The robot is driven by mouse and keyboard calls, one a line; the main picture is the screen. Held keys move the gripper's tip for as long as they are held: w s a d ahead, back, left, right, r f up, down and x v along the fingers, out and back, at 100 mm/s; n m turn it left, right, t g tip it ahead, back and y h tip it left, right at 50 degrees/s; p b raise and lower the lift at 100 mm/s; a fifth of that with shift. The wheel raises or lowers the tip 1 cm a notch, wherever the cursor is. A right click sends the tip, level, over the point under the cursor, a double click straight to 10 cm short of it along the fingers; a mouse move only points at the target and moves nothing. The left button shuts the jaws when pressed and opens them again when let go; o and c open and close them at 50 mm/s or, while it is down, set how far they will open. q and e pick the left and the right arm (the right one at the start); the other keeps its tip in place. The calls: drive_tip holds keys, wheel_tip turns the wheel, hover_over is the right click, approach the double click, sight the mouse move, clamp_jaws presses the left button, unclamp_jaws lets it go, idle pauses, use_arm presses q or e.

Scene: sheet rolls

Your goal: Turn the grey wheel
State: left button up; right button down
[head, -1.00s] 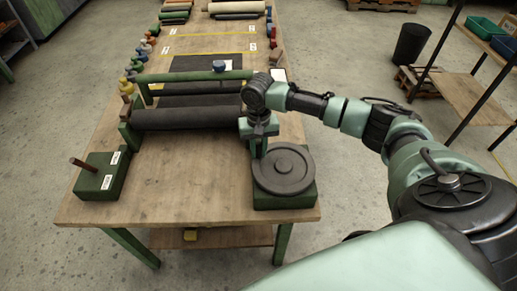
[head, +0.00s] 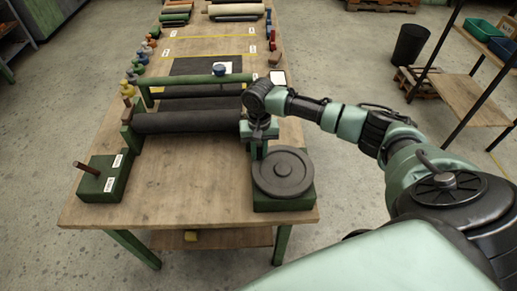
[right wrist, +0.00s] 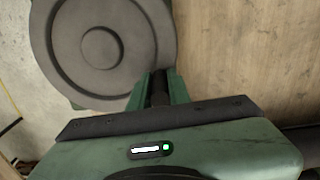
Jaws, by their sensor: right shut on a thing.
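The grey wheel (head: 284,173) is a flat round disc with a raised hub, lying on a green block at the table's near right corner. My right gripper (head: 259,148) is at the wheel's far left edge, pointing down. In the right wrist view the wheel (right wrist: 100,48) fills the upper left, and the gripper (right wrist: 160,92) is shut on a dark upright handle (right wrist: 159,88) at its rim. The fingers hide most of the handle. My left gripper is not in view.
A dark roll (head: 187,121) lies across a green frame (head: 195,78) just left of my gripper. A green block with a brown peg (head: 103,178) stands at the near left of the table (head: 190,200). The tabletop between the two green blocks is clear.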

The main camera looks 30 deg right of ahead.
sight(259, 143)
drive_tip(key=c, duration=1.3)
unclamp_jaws()
drive_tip(key=shift+r, duration=0.1)
wheel_tip(259, 143, up, 8)
drive_tip(key=shift+f+b, duration=0.15)
drive_tip(key=shift+b, duration=0.85)
